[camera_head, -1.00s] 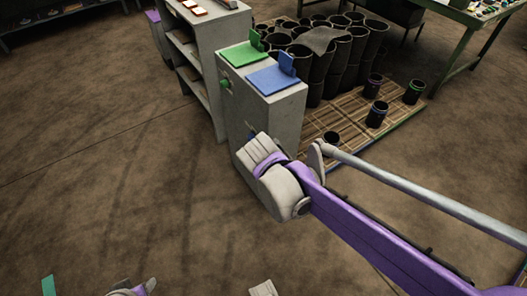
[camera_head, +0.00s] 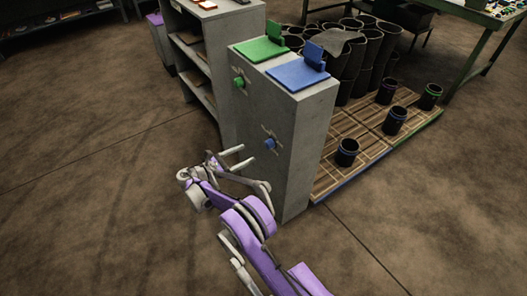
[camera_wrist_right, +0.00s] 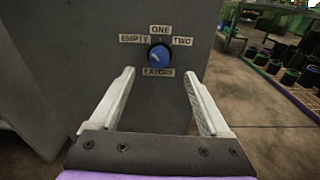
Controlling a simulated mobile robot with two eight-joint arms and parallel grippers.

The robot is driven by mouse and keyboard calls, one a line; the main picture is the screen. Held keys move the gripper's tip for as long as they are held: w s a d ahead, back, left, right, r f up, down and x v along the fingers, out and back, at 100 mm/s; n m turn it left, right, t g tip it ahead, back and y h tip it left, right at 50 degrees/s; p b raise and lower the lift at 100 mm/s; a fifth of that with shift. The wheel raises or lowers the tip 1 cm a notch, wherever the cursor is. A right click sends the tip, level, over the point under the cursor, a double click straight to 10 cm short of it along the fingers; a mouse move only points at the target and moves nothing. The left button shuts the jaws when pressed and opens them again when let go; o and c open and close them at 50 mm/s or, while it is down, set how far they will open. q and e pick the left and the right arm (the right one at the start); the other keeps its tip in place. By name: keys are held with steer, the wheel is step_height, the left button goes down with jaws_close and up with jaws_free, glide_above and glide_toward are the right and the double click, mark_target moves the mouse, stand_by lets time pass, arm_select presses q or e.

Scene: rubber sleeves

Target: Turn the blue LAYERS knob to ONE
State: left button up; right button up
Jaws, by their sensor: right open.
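The blue LAYERS knob (camera_head: 270,144) is on the front face of a grey cabinet (camera_head: 298,150). In the right wrist view the knob (camera_wrist_right: 159,56) has EMPTY at its upper left, ONE above, TWO at its upper right and LAYERS below. Which label it points to is too small to tell. My right gripper (camera_head: 247,155) is open and empty, in front of the cabinet face. In the wrist view its fingers (camera_wrist_right: 159,72) are spread to either side below the knob, apart from it. My left gripper is not in view.
A green knob (camera_head: 239,82) is on the same face, left of the blue one. A green plate (camera_head: 260,49) and a blue plate (camera_head: 297,72) lie on top. The floor in front is clear.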

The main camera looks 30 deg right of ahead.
mark_target(266, 146)
steer(key=shift+h, duration=0.3)
steer(key=d, duration=0.3)
steer(key=d+f, duration=0.1)
steer(key=d, duration=0.3)
steer(key=w+d+f, duration=0.1)
steer(key=d, duration=0.2)
steer(key=shift+d+b, duration=0.15)
steer(key=shift+b, duration=0.2)
jaws_close()
